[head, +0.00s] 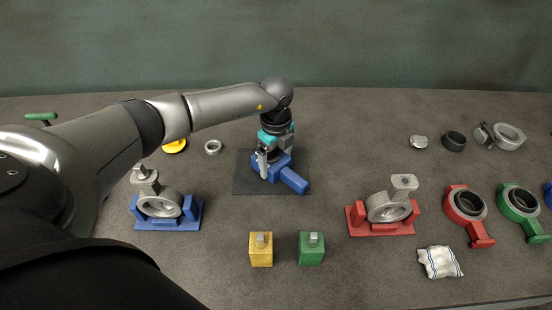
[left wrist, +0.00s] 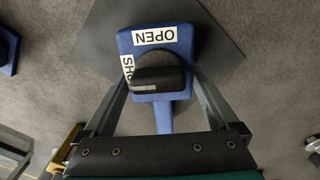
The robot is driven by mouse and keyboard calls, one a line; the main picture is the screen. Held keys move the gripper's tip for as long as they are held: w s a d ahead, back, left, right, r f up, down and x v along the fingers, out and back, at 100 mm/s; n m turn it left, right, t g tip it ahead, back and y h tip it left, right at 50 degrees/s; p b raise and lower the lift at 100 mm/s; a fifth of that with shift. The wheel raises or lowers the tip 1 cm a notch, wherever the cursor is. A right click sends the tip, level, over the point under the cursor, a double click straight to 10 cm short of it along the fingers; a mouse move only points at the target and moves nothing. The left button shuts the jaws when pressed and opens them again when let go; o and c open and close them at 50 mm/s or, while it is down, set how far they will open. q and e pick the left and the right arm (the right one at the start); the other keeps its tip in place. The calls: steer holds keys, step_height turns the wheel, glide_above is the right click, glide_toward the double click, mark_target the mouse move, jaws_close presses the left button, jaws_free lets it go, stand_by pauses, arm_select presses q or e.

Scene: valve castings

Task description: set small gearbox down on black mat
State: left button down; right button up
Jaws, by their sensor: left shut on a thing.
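The small gearbox is a blue body (head: 292,180) with a handle-like arm pointing to the lower right in the head view. In the left wrist view its blue body (left wrist: 180,40) carries a black knob and white labels, one reading OPEN. My left gripper (head: 273,161) points down and is shut on the gearbox, its fingers on either side in the left wrist view (left wrist: 157,85). The gearbox is over the black mat (head: 243,184), which also shows in the left wrist view (left wrist: 104,42). I cannot tell whether it touches the mat. My right gripper is out of view.
A blue fixture with a metal casting (head: 165,225) stands left, a red one (head: 382,230) right. Yellow (head: 261,255) and green (head: 311,255) blocks are in front. A grey ring (head: 213,147) is left of the mat. A white bag (head: 439,263) lies front right.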

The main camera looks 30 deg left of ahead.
arm_select(q)
steer(key=shift+f, duration=0.15)
stand_by(0.4)
steer(key=shift+c, duration=0.2)
jaws_free()
steer(key=shift+o, duration=0.2)
steer(key=shift+f, duration=0.1)
step_height(320, 180, up, 16)
steer(key=shift+f+p, duration=0.25)
steer(key=shift+p, duration=0.2)
